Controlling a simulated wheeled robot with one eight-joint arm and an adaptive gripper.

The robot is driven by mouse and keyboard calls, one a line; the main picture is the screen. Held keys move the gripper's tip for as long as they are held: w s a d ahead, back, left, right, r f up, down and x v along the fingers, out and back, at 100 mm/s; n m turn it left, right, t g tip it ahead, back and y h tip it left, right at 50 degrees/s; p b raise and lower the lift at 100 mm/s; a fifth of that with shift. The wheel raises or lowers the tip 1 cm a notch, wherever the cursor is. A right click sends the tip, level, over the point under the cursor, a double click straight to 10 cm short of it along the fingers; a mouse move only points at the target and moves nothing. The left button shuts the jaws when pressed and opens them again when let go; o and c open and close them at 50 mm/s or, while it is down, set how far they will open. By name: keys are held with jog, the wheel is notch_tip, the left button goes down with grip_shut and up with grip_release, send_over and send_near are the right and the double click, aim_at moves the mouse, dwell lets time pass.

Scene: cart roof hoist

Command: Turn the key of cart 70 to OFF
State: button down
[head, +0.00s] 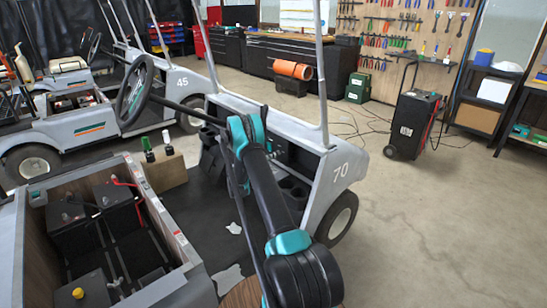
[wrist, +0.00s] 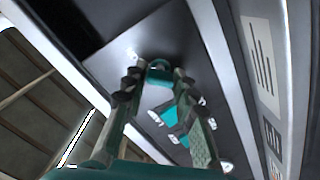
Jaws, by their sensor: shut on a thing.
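Cart 70 (head: 345,165) is a grey cart with its number on the front side panel. My arm reaches over its floor to the dash (head: 295,160), and in the head view my own arm hides the gripper and the key. In the wrist view my gripper (wrist: 157,78) points at a dark, glossy dash panel (wrist: 120,50). Its fingers are closed in on a small rounded teal piece, the key (wrist: 158,71), at the panel. Which way the key is turned cannot be made out. White labels (wrist: 262,55) with dark lines, too blurred to read, are at the right.
The steering wheel (head: 135,92) and its column stand left of my arm. Roof posts (head: 322,70) rise by the dash. An open battery bay (head: 100,215) is at lower left. Cart 45 (head: 180,95) stands behind. The floor at right is clear up to a wheeled charger (head: 412,120).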

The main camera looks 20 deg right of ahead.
jog(key=shift+n, duration=4.2)
jog(key=c, duration=1.2)
grip_release()
jog(key=shift+a, duration=0.15)
jog(key=v, duration=1.1)
jog(key=shift+s+a, duration=0.15)
jog(key=shift+a, duration=0.25)
